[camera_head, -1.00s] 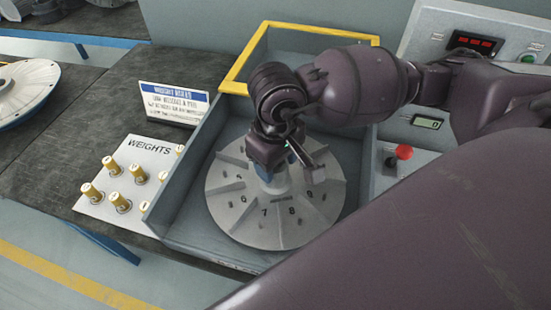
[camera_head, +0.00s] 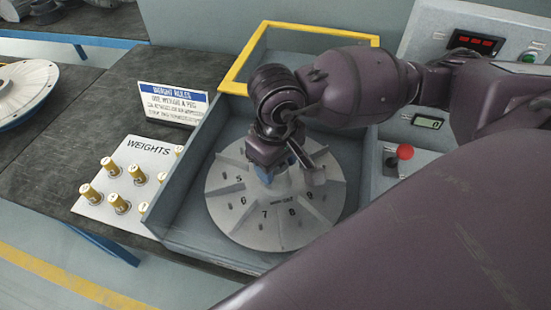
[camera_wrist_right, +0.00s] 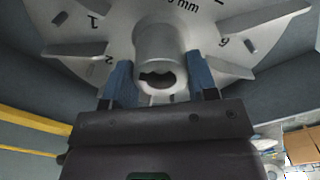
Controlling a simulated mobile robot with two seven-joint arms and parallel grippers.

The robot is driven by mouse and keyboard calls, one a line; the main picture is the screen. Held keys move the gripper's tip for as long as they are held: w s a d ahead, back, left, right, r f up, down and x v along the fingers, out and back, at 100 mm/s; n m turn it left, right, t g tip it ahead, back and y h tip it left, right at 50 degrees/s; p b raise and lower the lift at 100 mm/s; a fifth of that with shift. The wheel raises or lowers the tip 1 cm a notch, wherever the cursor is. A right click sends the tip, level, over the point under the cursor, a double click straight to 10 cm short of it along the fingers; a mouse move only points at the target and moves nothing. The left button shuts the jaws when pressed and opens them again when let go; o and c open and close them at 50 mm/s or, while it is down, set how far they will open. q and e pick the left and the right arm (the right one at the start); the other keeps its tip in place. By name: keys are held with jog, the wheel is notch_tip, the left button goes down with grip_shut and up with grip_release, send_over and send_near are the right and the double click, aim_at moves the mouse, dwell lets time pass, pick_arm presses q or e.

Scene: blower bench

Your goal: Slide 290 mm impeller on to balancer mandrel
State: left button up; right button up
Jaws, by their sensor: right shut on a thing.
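The impeller (camera_head: 258,226) is a light grey disc with numbered sectors and raised vanes, lying roughly level inside the balancer's open bay. My right gripper (camera_head: 291,167) is over its middle, shut on the hub. In the right wrist view the two blue fingers of that gripper (camera_wrist_right: 160,78) sit on either side of the impeller's round hub (camera_wrist_right: 162,50), whose bore opens toward the camera. The mandrel cannot be made out; the disc and my gripper cover the bay's middle, so I cannot tell how far the impeller is on it. My left gripper is not in view.
A yellow-edged guard (camera_head: 243,57) stands behind the bay. At left are a weights board (camera_head: 105,198) with several brass weights and a rules sign (camera_head: 172,103). A control panel with a red knob (camera_head: 405,152) is at right. Another disc (camera_head: 28,85) lies far left.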

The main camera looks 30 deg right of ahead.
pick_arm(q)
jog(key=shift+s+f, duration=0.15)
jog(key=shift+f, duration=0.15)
pick_arm(e)
jog(key=shift+f, duration=0.2)
dwell(0.3)
jog(key=o, duration=1)
jog(key=shift+o, duration=0.2)
